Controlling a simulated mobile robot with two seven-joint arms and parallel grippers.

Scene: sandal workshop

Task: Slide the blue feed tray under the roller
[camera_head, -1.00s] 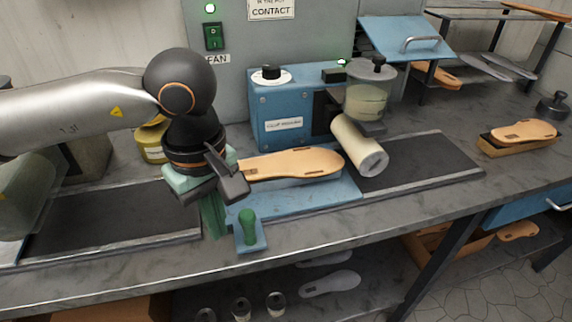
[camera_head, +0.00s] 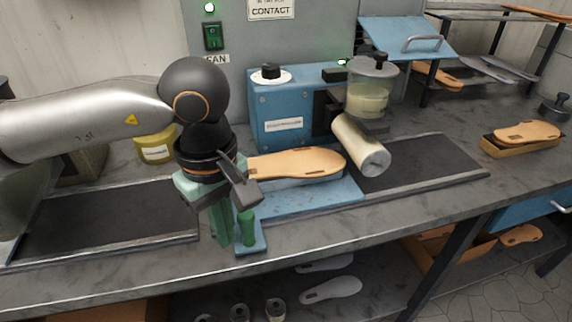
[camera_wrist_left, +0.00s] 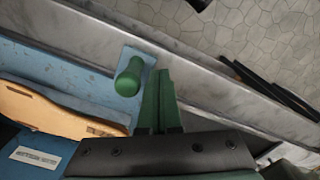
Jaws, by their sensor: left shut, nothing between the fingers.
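The blue feed tray (camera_head: 312,200) lies on the dark track, with a tan sandal sole (camera_head: 296,163) on it. The cream roller (camera_head: 360,145) is just right of the sole's end, beside the tray's right end. The tray's green knob (camera_head: 245,228) stands upright at its near left corner. My left gripper (camera_head: 222,240) points down just left of the knob, its green fingers shut and empty. In the left wrist view the fingers (camera_wrist_left: 160,98) are together beside the knob (camera_wrist_left: 129,77); I cannot tell whether they touch it. My right gripper is out of view.
A blue machine (camera_head: 282,112) with a glue jar (camera_head: 370,92) stands behind the tray. The dark track (camera_head: 425,160) right of the roller is clear. A yellow pot (camera_head: 155,148) is behind my arm. The bench's front edge is close to the knob.

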